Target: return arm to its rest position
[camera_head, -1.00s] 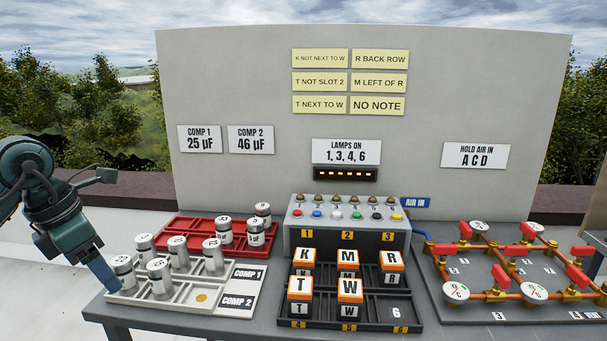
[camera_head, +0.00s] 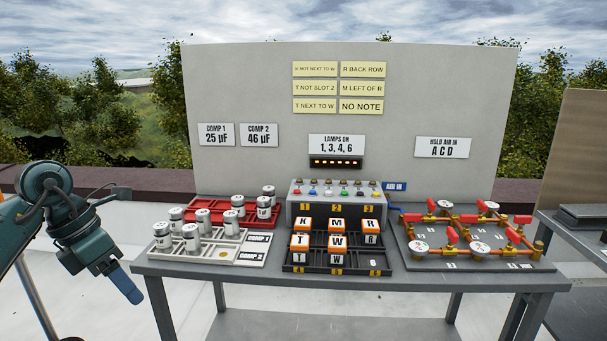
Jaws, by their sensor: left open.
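My left gripper (camera_head: 126,284) hangs at the left, pointing down, beside the table's left end and apart from the things on it. It is open and I see nothing held in it. My left arm (camera_head: 70,222) comes in from the left edge. The table (camera_head: 350,282) carries a pale capacitor tray (camera_head: 250,252) with several silver cylinders standing in it, a red tray (camera_head: 192,216) behind with more cylinders, and a dark slotted rack with lettered cubes K (camera_head: 304,228), M (camera_head: 336,229), R, T and W. My right gripper is out of view.
A grey lamp box (camera_head: 312,196) with coloured buttons stands behind the rack. A dark board with copper pipes and red-handled valves (camera_head: 450,236) is at the right. A backboard (camera_head: 250,90) with notes rises behind. Another table (camera_head: 580,235) stands at the far right. White floor is clear at the left.

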